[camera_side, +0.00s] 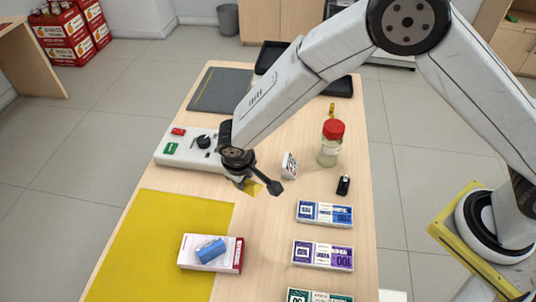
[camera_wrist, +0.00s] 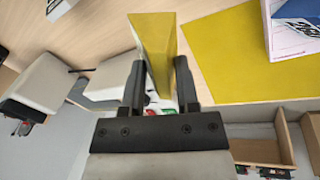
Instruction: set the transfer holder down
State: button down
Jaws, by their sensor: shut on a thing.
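My gripper (camera_wrist: 158,68) is shut on a thin yellow piece, which I take to be the transfer holder (camera_wrist: 153,40). It stands out beyond the fingertips in the wrist view. In the side view my gripper (camera_side: 255,178) is over the middle of the counter (camera_side: 262,240), and only a small yellow part of the holder (camera_side: 252,187) shows below it. The rest is hidden by the gripper. I cannot tell whether the holder touches the counter. A flat yellow mat (camera_side: 150,235) lies to the lower left; it also shows in the wrist view (camera_wrist: 225,55).
A grey control box (camera_side: 185,158) is left of my gripper. A red-lidded jar (camera_side: 330,150), a small white stand (camera_side: 289,165) and note bundles (camera_side: 323,255) are to the right.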

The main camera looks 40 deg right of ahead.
jog(key=w+f, duration=0.1)
jog(key=w+a+f, duration=0.1)
jog(key=w+f, duration=0.1)
jog(key=w+a+f, duration=0.1)
jog(key=w+f, duration=0.1)
jog(key=shift+a, duration=0.15)
jog(key=shift+w+a+f, duration=0.25)
jog(key=shift+w+f, duration=0.3)
jog(key=shift+f, duration=0.2)
jog(key=shift+f, duration=0.1)
jog(key=shift+w+a+f, duration=0.1)
jog(key=shift+w+f, duration=0.05)
jog(key=shift+w, duration=0.05)
jog(key=shift+s+a+x, duration=0.1)
jog(key=shift+x, duration=0.6)
jog(key=shift+s+a+x, duration=0.1)
jog(key=shift+x, duration=0.6)
jog(key=shift+f, duration=0.25)
jog(key=shift+c, duration=1.7)
grip_release()
jog(key=shift+r, duration=0.2)
